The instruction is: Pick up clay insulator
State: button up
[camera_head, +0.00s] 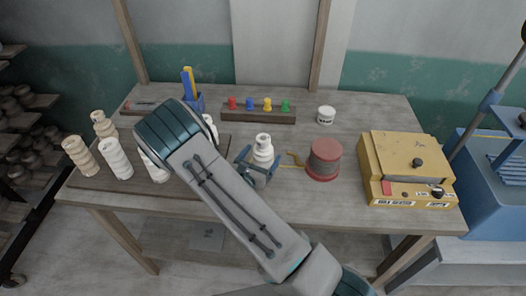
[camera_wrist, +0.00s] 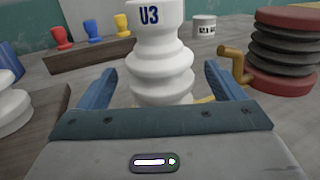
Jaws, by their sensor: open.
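A white ribbed insulator (camera_wrist: 160,55) marked "U3" stands upright on the table in the wrist view. My gripper (camera_wrist: 165,88) is open, with one blue finger on each side of its lower part and visible room beside it. The same white insulator (camera_head: 263,148) shows in the head view, just beyond my gripper (camera_head: 258,168). On the left of the table stand cream ribbed insulators (camera_head: 80,157) and a whiter one (camera_head: 117,160). Other white pieces are partly hidden behind my arm.
A red-flanged spool (camera_head: 323,160) stands right of the insulator, with a bent brass-coloured piece (camera_wrist: 236,62) between them. A yellow box (camera_head: 408,160) is farther right. Behind are a rack of coloured pegs (camera_head: 258,115) and a small white jar (camera_head: 326,115).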

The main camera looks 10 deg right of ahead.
jog(key=p+x, duration=0.1)
jog(key=x, duration=0.2)
jog(key=shift+w+d, duration=0.15)
jog(key=shift+w, duration=0.05)
jog(key=shift+c, duration=0.3)
jog(key=c, duration=1.4)
jog(key=shift+r, duration=0.2)
jog(key=shift+c, duration=0.2)
